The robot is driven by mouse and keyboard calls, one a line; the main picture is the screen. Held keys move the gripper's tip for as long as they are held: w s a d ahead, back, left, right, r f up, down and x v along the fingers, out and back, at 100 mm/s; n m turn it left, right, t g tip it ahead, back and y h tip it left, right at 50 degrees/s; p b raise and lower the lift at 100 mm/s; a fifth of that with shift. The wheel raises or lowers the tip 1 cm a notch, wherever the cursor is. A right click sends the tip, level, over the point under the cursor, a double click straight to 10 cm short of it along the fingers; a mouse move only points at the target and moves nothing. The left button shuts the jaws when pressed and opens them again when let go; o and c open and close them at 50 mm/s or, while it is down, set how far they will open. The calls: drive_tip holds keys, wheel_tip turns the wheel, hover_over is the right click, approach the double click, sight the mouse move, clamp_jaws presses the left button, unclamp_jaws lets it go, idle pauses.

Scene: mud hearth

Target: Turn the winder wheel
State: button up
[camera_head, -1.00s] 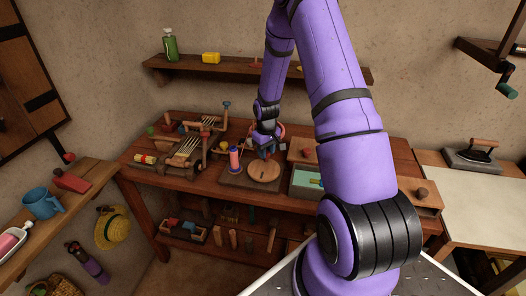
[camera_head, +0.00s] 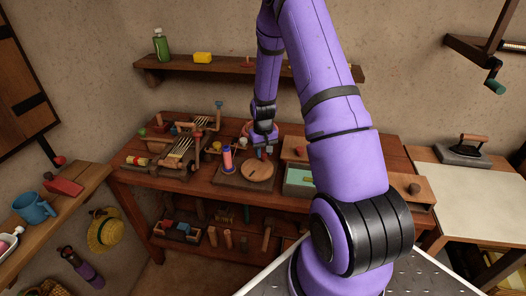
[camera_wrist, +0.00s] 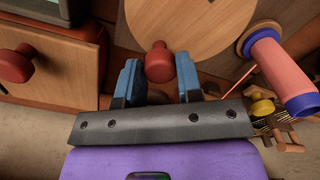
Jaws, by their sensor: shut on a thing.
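The winder wheel is a round, light wooden disc (camera_head: 257,173) on a board on the bench. It also fills the top of the wrist view (camera_wrist: 195,22). A red knob (camera_wrist: 158,65) stands on the wheel near its rim. My gripper (camera_head: 264,149) is at the back right part of the wheel in the head view. In the wrist view its blue fingers (camera_wrist: 159,72) are on either side of the knob, shut on it. A pink spool with blue ends (camera_head: 227,160) stands left of the wheel; it shows in the wrist view too (camera_wrist: 282,75).
A wooden contraption with prongs (camera_head: 180,150) stands left on the bench. An open green-lined box (camera_head: 300,178) is close on the wheel's right. A drawer front with a dark red knob (camera_wrist: 15,65) is at left in the wrist view. A shelf (camera_head: 220,70) runs behind.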

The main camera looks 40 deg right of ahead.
drive_tip(key=o, duration=0.9)
drive_tip(key=shift+o, duration=0.2)
drive_tip(key=shift+r, duration=0.1)
wheel_tip(320, 180, up, 11)
drive_tip(key=shift+f, duration=0.2)
